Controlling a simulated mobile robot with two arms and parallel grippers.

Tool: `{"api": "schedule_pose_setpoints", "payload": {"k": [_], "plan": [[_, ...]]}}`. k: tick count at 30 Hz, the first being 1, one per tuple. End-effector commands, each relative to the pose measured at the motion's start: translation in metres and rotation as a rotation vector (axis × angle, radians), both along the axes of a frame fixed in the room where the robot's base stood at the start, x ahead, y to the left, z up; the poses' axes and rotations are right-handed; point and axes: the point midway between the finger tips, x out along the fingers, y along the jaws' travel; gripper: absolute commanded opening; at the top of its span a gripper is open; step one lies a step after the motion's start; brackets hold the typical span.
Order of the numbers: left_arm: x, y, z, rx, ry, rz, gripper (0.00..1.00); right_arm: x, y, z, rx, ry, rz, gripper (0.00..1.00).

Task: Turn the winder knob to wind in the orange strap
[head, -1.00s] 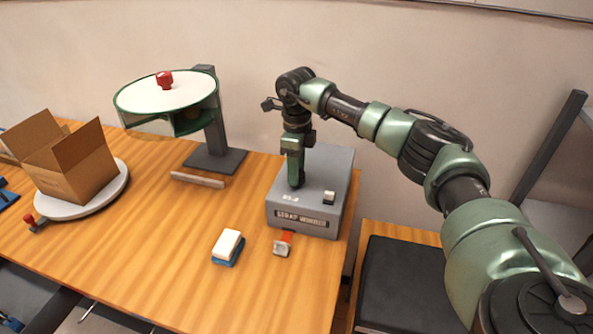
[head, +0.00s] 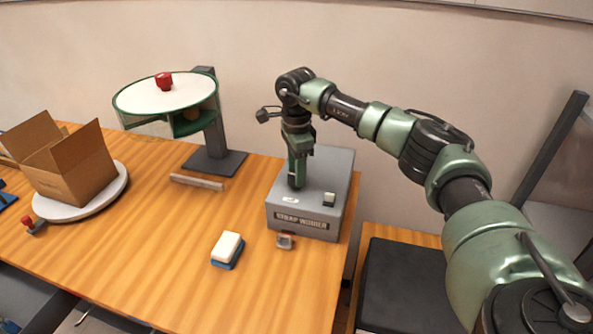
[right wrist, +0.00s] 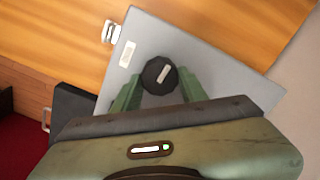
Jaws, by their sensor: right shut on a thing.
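The grey strap winder (head: 335,178) stands at the table's right end, its name plate facing front. Its dark round winder knob (right wrist: 152,70), with a pale pointer mark, shows in the right wrist view. My right gripper (head: 296,184) comes down from above, its green fingers on either side of the knob and shut on it. In the head view the fingers hide the knob. The strap's metal end piece (head: 285,241) lies on the table close against the winder's front. Hardly any orange strap shows now. My left gripper is not in view.
A white-and-blue block (head: 227,249) lies left of the strap end. A round white-topped device with a red knob (head: 164,81) stands behind. An open cardboard box (head: 75,172) sits on a white turntable (head: 122,184) at left. The table's front middle is clear.

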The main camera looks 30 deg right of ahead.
Motion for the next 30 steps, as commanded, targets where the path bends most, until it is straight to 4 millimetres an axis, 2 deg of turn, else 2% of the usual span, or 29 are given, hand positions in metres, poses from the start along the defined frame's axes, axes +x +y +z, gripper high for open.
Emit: {"api": "schedule_pose_setpoints", "payload": {"k": [13, 14, 16, 26, 30], "plan": [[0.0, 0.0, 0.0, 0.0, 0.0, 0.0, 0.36, 0.001, -0.001, 0.002, -0.001, -0.003, 0.008, 0.02], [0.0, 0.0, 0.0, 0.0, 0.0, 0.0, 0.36, 0.001, -0.001, 0.002, -0.001, -0.003, 0.008, 0.45], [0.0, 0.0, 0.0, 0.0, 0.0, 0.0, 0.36, 0.001, -0.001, 0.001, -0.001, -0.003, 0.008, 0.64], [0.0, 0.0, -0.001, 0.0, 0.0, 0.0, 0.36, 0.0, 0.0, 0.002, 0.0, -0.002, 0.009, 0.64], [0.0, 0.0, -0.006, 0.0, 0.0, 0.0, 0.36, 0.001, 0.0, 0.014, 0.001, -0.004, 0.009, 0.64]]}}
